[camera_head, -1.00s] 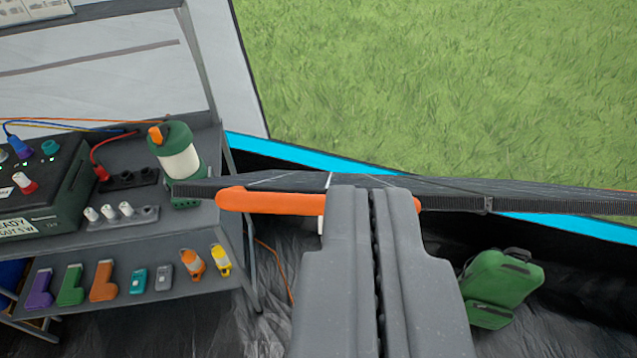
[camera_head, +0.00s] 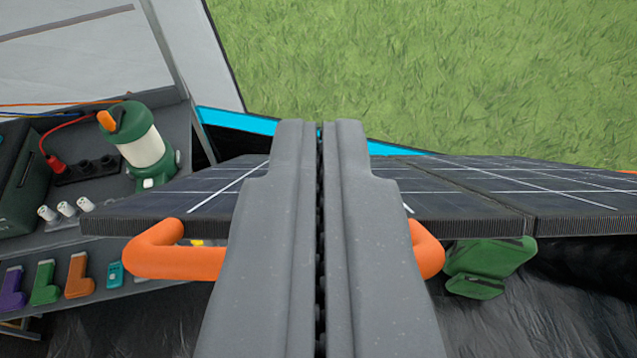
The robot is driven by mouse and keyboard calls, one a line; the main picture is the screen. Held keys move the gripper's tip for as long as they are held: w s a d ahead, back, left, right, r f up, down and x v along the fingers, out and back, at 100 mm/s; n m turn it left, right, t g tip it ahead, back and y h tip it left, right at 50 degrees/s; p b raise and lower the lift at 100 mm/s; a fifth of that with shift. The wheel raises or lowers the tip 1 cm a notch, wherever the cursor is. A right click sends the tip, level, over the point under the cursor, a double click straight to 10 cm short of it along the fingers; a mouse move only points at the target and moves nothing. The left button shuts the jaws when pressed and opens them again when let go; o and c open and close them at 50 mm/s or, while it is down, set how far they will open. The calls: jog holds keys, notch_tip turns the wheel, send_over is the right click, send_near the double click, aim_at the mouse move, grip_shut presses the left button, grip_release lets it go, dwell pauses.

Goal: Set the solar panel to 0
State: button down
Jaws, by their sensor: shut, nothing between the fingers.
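The solar panel (camera_head: 465,205) is a dark, white-lined slab spanning the middle and right of the view, close to level, with its top face showing at a shallow angle. An orange handle (camera_head: 172,262) hangs along its near edge and shows on both sides of my gripper. My gripper (camera_head: 319,130) is shut and empty, pointing forward over the panel. Its fingers hide the middle of the handle and part of the panel. I cannot tell whether the fingers touch the panel.
A grey shelf (camera_head: 85,222) at left holds a green and white lantern (camera_head: 140,142), a dark power box (camera_head: 20,180) and a socket strip. Coloured pieces lie on its lower level. A green bag (camera_head: 485,265) sits under the panel. Grass (camera_head: 430,70) lies beyond the tent opening.

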jog(key=shift+x, duration=0.95)
jog(key=s+f, duration=0.2)
jog(key=f, duration=0.1)
jog(key=shift+d+f+p, duration=0.1)
jog(key=shift+f+p, duration=0.1)
jog(key=shift+p, duration=0.1)
